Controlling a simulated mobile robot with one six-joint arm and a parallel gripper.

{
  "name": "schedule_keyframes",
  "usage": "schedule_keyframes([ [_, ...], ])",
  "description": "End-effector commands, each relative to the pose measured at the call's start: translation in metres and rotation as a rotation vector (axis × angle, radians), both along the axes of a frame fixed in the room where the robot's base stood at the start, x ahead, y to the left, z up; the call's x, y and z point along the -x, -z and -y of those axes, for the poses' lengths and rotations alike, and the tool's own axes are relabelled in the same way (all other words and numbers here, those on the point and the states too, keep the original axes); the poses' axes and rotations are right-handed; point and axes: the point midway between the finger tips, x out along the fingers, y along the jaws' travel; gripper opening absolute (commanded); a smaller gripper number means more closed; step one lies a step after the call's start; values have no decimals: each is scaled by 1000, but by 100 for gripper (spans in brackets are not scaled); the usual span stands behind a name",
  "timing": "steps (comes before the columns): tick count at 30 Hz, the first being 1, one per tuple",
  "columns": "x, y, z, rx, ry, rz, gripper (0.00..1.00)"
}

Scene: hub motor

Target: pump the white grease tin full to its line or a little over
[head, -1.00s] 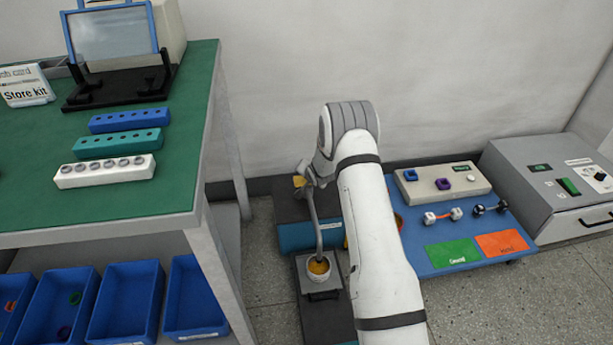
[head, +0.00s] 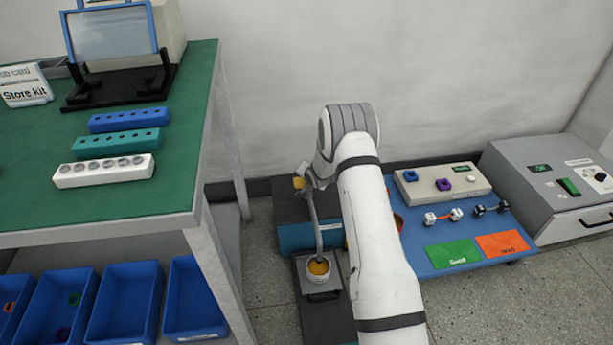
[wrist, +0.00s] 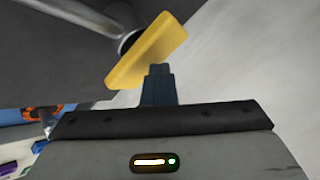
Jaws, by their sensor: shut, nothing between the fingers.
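The white grease tin (head: 318,273) stands upright on a dark plate below the pump's curved grey spout (head: 317,222). Orange-yellow grease shows inside the tin; I cannot make out its fill line. The pump's yellow handle (head: 299,183) is left of my arm, and in the wrist view it is a yellow block (wrist: 147,50) on a grey rod. My gripper (wrist: 158,72) is shut and empty, its fingertips close to the yellow block; I cannot tell if they touch. In the head view my arm largely hides the gripper and part of the pump.
A green-topped bench (head: 30,205) stands at the left, with blue bins (head: 125,300) below. Right of my arm is a low blue table (head: 430,262) with green and orange pads. A grey machine (head: 540,190) stands at the far right. The wall is behind.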

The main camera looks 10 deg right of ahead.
Motion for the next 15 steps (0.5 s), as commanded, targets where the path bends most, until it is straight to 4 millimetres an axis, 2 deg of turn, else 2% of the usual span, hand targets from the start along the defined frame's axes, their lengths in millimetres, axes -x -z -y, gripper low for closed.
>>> schedule_keyframes([
  [15,1,-30,0,0,0,-4,0],
])
